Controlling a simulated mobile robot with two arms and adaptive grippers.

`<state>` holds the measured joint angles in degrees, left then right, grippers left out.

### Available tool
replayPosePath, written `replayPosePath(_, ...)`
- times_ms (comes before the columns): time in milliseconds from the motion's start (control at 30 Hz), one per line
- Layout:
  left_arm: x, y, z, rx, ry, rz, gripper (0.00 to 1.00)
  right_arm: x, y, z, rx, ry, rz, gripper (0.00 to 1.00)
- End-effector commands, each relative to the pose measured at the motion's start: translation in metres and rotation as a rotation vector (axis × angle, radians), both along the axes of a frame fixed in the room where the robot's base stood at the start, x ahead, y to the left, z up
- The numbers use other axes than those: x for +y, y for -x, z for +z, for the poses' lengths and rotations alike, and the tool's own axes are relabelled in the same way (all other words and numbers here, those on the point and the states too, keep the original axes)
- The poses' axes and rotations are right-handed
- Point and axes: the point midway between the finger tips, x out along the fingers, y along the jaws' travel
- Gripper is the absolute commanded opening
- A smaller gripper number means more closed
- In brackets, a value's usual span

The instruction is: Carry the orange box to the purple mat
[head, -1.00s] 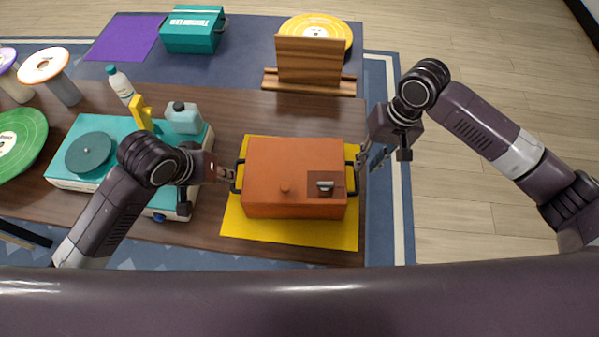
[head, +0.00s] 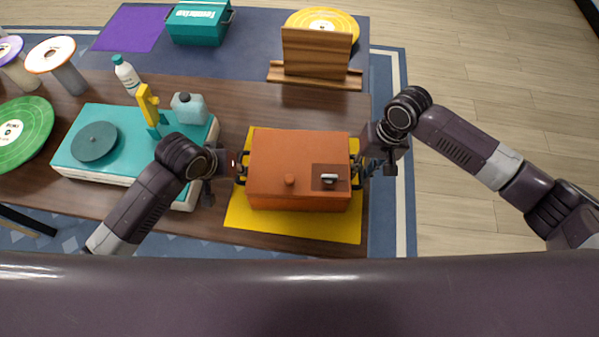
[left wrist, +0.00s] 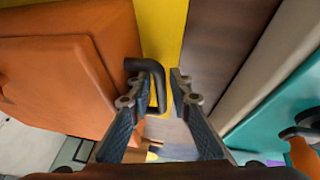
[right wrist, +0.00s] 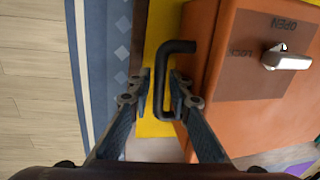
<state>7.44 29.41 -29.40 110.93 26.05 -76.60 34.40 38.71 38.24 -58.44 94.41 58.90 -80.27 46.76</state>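The orange box (head: 298,160) sits on a yellow mat (head: 295,228) on the wooden table, its lid closed and a silver latch (right wrist: 285,58) on it. It has a black handle on each side. The purple mat (head: 131,28) lies flat and empty at the far left. My left gripper (left wrist: 164,85) is open, its fingers on either side of the left handle (left wrist: 158,88), with a gap to one finger. My right gripper (head: 366,165) is open, its fingers on either side of the right handle (right wrist: 172,88). The right wrist view shows a gap there too.
A teal turntable (head: 110,128) with a bottle and yellow part stands left of the box. A wooden stand (head: 315,55) is behind it. A teal box (head: 199,26) stands right beside the purple mat. Spools and a green record (head: 35,120) are farther left.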

Motion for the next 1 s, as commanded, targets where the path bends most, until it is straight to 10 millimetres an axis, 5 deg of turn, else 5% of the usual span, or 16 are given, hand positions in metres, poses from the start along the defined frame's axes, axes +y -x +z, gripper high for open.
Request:
replayPosePath(233,0.0,0.0,-0.0003,0.0,0.0,0.0,0.17,0.0001,0.0001,-0.0003,0.0,0.0,0.0,0.17)
replayPosePath(400,0.0002,0.0001,-0.0003,0.0,0.0,0.0,0.0,0.0,0.0,-0.0001,0.0,0.0,0.0,0.0)
replayPosePath(1000,0.0003,-0.0008,0.0013,-0.003,0.0,0.001,0.0,0.0,-0.0012,0.0015,-0.003,-0.001,-0.001,0.0)
